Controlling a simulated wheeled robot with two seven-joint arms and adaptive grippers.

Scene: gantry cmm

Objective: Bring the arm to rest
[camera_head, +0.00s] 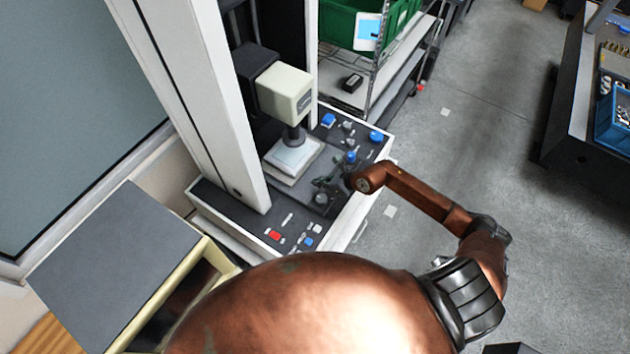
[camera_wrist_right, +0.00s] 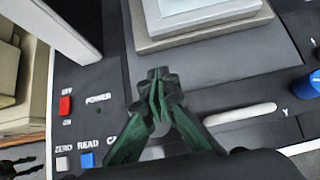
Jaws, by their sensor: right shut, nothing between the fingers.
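My right arm reaches in from the lower right in the head view and bends back toward the machine's control panel (camera_head: 250,225). My right gripper (camera_head: 322,190) is over the panel, in front of the square stage (camera_head: 292,158). In the right wrist view my right gripper (camera_wrist_right: 158,85) has its dark green fingers together, with nothing seen between them. It is above the panel, near a pale slot and the stage's stepped edge (camera_wrist_right: 205,20). I cannot tell its exact height. My left gripper is in neither view.
The panel has a red power switch (camera_wrist_right: 65,105), a blue button (camera_wrist_right: 87,160) and blue knobs (camera_head: 376,136). The white probe head (camera_head: 286,92) hangs over the stage. A wire shelf (camera_head: 385,75) with a green bin (camera_head: 345,22) stands behind. Clear grey floor (camera_head: 470,130) lies right.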

